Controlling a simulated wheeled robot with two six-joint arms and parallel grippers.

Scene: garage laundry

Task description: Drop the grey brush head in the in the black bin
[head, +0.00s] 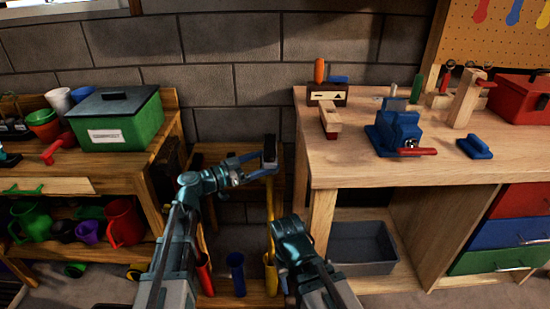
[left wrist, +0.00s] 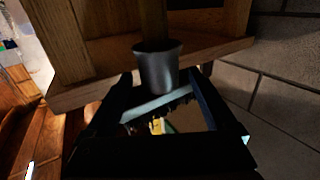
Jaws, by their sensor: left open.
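A small dark grey piece (head: 269,150), which looks like the brush head, stands upright at the narrow wooden rack between the benches. My left gripper (head: 262,168) is just beside or below it, partly blending with it. In the left wrist view a grey tapered piece (left wrist: 157,70) shows just beyond the open jaws (left wrist: 160,100); I cannot tell whether they touch it. A dark grey bin (head: 362,245), the only black-looking bin, stands low under the right workbench. My right arm shows low in the middle; its gripper does not show.
The right workbench (head: 345,165) holds a blue vise (head: 398,133) and a red toolbox (head: 520,98). The left bench carries a green box (head: 115,120) with pots. A yellow pole (head: 270,205) and a blue cup (head: 236,270) stand in the rack.

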